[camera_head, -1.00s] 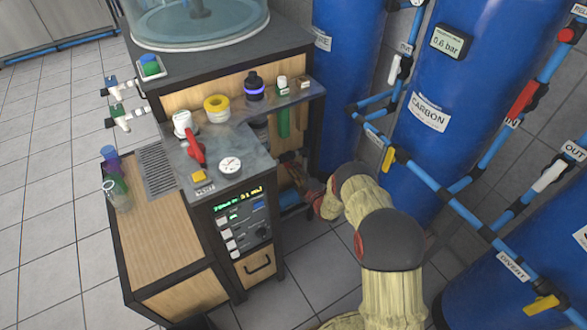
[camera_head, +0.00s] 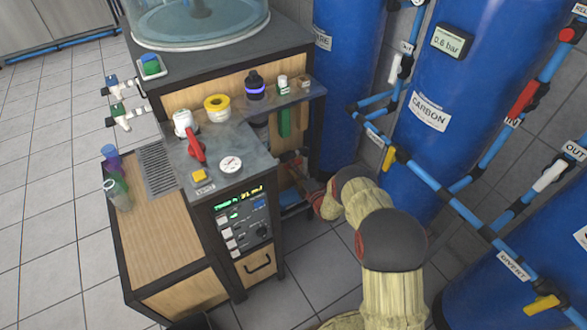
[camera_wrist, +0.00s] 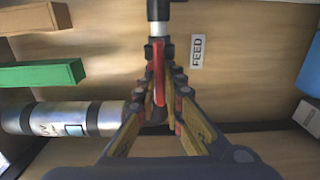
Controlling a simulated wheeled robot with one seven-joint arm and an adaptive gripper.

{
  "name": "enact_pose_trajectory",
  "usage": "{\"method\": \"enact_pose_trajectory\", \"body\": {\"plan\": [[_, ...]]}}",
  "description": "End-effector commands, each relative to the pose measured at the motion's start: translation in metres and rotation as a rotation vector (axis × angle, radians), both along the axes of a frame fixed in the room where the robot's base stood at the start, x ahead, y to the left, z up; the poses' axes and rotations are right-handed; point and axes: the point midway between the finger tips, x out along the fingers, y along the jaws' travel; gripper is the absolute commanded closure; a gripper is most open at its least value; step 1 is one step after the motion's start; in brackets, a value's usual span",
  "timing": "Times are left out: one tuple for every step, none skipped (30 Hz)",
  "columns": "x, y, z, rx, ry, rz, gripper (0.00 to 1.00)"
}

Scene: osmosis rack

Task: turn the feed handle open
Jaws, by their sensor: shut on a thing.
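The red feed handle (camera_wrist: 158,80) sits on a pipe with a white section (camera_wrist: 158,29), in the middle of the wrist view. A FEED label (camera_wrist: 197,52) is on the wooden panel just right of it. My gripper (camera_wrist: 164,88) is shut on the handle, with a finger on each side. The handle looks roughly in line with the pipe in this view. In the head view my arm reaches into the open right side of the rack cabinet (camera_head: 228,186), and the gripper and handle are largely hidden there.
In the wrist view a green block (camera_wrist: 42,75) and a silver cylinder (camera_wrist: 78,119) lie left of my gripper; a blue object (camera_wrist: 309,66) is at the right. In the head view blue tanks (camera_head: 433,110) and pipes (camera_head: 436,196) stand close right of my arm.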

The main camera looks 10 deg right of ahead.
Motion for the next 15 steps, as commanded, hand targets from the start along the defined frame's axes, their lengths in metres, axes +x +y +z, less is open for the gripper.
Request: {"method": "enact_pose_trajectory", "body": {"plan": [[-0.0003,0.0015,-0.0005,-0.002,0.0,0.003,1.0],[-0.0003,0.0016,-0.0005,-0.002,0.0,0.003,1.0],[-0.0003,0.0016,-0.0006,-0.002,0.0,0.003,1.0],[-0.0003,0.0016,-0.0006,-0.002,0.0,0.003,1.0],[-0.0003,0.0016,-0.0006,-0.002,0.0,0.003,1.0],[-0.0003,0.0016,-0.0006,-0.002,0.0,0.003,1.0],[-0.0003,0.0017,-0.0007,-0.001,0.001,0.003,1.0],[-0.0003,0.0017,-0.0007,-0.001,0.001,0.003,1.0],[-0.0003,0.0017,-0.0007,-0.001,0.001,0.003,0.89],[-0.0003,0.0017,-0.0007,-0.001,0.001,0.003,0.88],[-0.0003,0.0017,-0.0007,-0.001,0.001,0.003,0.86],[-0.0004,0.0015,-0.0007,-0.001,0.001,0.003,0.83],[-0.0004,0.0014,-0.0007,-0.001,0.001,0.003,0.82],[-0.0004,0.0012,-0.0007,-0.001,0.001,0.003,0.8],[-0.0004,0.0011,-0.0006,0.0,0.001,0.002,0.78]]}}
